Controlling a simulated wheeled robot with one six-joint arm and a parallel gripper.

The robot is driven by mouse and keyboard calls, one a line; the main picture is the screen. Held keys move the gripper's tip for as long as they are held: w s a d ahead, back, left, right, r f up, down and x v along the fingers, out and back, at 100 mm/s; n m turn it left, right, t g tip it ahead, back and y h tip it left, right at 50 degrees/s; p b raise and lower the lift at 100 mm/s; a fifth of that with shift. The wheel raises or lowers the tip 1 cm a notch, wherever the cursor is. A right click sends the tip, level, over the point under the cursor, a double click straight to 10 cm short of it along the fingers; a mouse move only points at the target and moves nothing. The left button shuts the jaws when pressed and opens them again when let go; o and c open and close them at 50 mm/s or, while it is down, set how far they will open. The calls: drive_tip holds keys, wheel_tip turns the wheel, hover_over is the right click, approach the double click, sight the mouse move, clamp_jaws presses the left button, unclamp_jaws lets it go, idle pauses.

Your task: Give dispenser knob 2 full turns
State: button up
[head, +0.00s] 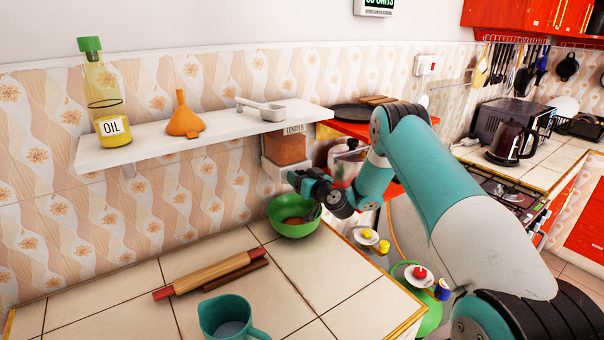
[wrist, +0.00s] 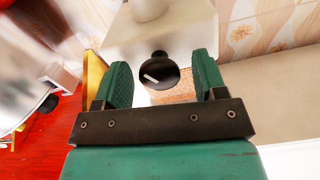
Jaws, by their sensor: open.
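The dispenser (head: 286,148) is a wall-mounted box with a "LENTILS" label and orange-brown contents, below the right end of the shelf. Its black round knob (wrist: 158,77) shows in the wrist view, with a short white mark slanting down to the right. My gripper (head: 300,180) is at the dispenser's lower front in the head view and hides the knob there. In the wrist view my gripper (wrist: 162,66) is open, with its green fingers on either side of the knob and visible gaps to both. A green bowl (head: 294,229) with some brown contents stands below.
The white shelf (head: 215,128) above left holds an oil bottle (head: 103,100), an orange funnel (head: 185,116) and a grey-white handled utensil (head: 262,108). A rolling pin (head: 210,274) and a teal jug (head: 230,317) are on the tiled counter (head: 95,310). Small plates stand at right.

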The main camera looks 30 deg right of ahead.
drive_tip(key=c, duration=0.9)
drive_tip(key=shift+b, duration=0.3)
